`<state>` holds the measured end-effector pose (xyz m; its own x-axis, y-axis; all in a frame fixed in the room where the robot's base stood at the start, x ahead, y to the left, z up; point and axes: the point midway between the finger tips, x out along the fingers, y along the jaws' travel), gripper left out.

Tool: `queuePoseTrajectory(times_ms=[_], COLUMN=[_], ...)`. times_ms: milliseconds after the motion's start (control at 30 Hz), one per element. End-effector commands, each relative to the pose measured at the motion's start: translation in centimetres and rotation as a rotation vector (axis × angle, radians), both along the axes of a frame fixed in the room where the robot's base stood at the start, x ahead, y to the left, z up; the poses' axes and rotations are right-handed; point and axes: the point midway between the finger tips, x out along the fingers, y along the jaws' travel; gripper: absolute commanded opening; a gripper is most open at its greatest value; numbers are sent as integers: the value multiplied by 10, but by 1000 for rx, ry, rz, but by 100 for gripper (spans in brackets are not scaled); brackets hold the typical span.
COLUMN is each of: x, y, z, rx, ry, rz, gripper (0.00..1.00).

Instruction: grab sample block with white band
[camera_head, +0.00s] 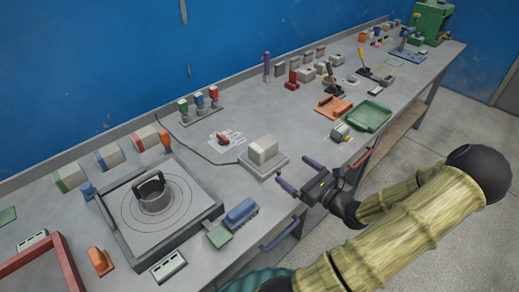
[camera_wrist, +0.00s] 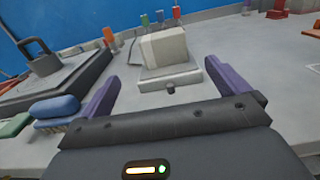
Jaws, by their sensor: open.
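A pale cream-white block (camera_head: 263,150) sits on a low grey stand (camera_head: 262,166) near the middle of the bench. My gripper (camera_head: 301,176) has purple fingers, open and empty, at the bench's front edge, apart from the stand.
A blue brush (camera_head: 240,212) lies left of my gripper. A green tray (camera_head: 370,117) and an orange tray (camera_head: 333,108) are to the right. Red, blue and green-topped items (camera_head: 199,102) stand behind. Bench rails line the front edge.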

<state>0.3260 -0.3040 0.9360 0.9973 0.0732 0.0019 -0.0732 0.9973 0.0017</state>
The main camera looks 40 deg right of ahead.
Motion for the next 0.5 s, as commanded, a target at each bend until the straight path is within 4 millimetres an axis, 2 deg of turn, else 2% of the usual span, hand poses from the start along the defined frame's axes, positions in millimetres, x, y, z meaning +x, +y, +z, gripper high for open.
queuePoseTrajectory(times_ms=[267,500], x=[5,43], y=[0,5], z=[1,1], rx=[-2,-1], ry=[1,1], rz=[0,7], gripper=[100,100])
